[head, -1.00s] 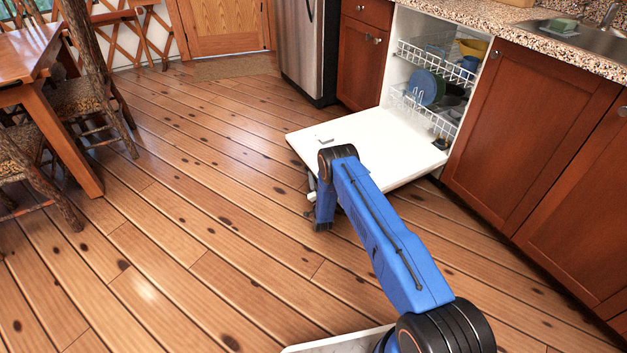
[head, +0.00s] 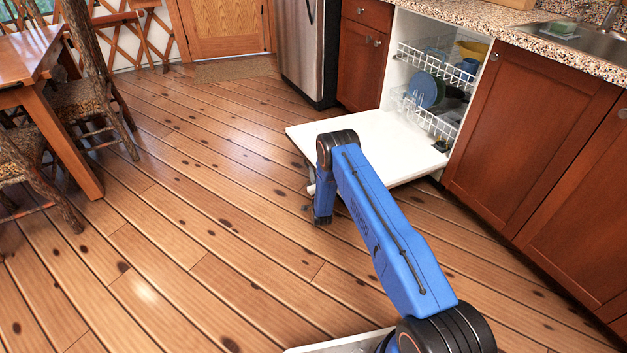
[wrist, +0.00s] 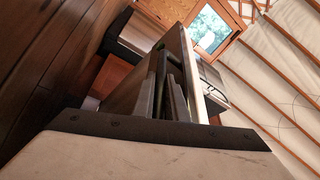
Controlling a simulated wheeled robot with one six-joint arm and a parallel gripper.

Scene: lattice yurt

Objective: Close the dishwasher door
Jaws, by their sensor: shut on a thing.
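The dishwasher door (head: 372,133) is a white panel, folded down and nearly level, in the head view. Its hinge side meets the open white dishwasher cabinet (head: 394,70). My gripper (wrist: 168,92) is at the door's free edge. It is shut on the door handle, whose grasped part is mostly hidden by the fingers. In the wrist view the door (wrist: 191,75) shows nearly edge-on beside the fingers. In the head view my blue arm covers the door's near left corner and much of the grip.
The upper rack (head: 430,58) and lower rack (head: 432,118) hold dishes and sit inside the cabinet. Red-brown cabinets (head: 530,130) stand on the right, and a steel fridge (head: 303,50) is on the left. The wooden floor (head: 190,210) left of the door is clear.

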